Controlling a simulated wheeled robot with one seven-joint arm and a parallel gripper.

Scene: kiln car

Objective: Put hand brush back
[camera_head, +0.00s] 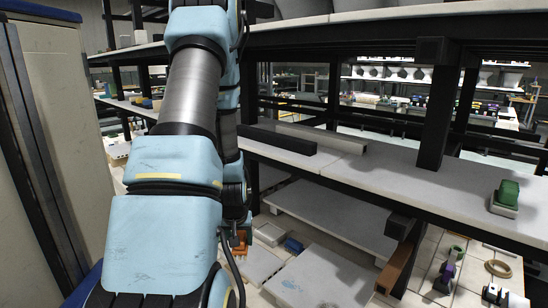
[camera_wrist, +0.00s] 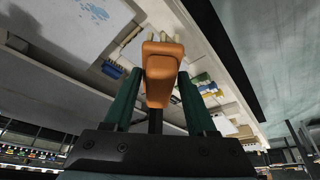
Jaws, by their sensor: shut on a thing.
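The hand brush (camera_wrist: 160,75) shows in the wrist view as a smooth orange body with a wider end. In the head view my arm hides most of the gripper. A small orange patch (camera_head: 240,242), possibly the same brush, shows beside the arm's right edge, in front of the lower level.
A grey shelf deck (camera_head: 400,180) with black posts runs to the right. A dark bar (camera_head: 276,138) and a green block on a pale base (camera_head: 505,196) lie on it. Pale slabs (camera_head: 320,278) and a small blue item (camera_head: 293,245) are below. A tall cabinet (camera_head: 60,130) stands left.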

